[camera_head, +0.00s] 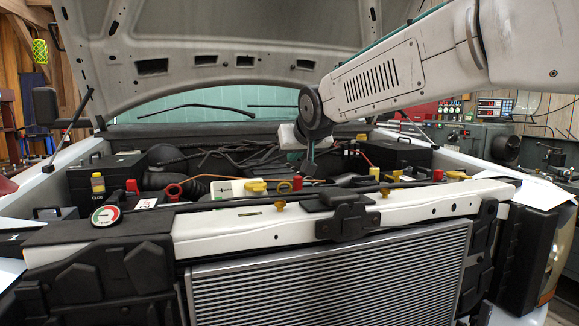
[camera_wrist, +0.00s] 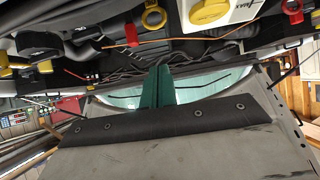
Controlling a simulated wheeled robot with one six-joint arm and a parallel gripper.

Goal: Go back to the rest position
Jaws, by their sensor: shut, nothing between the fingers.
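My arm reaches in from the upper right in the head view, over the open engine bay. My gripper (camera_head: 308,167) points down above the middle of the bay, in front of the windshield. In the wrist view its two green fingers (camera_wrist: 157,88) are together, with nothing between them. The fingertips seem apart from the engine parts, but the exact gap cannot be told. The wrist picture is upside down, with the engine bay at the top and the hood at the bottom.
The raised hood (camera_head: 215,50) hangs over the bay. The radiator (camera_head: 335,275) and white front crossbeam (camera_head: 240,222) are nearest. A yellow cap (camera_head: 257,186), red ring (camera_head: 173,191), round gauge (camera_head: 105,216) and black box (camera_head: 395,152) stand around the bay. An orange cable (camera_wrist: 150,42) crosses it.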

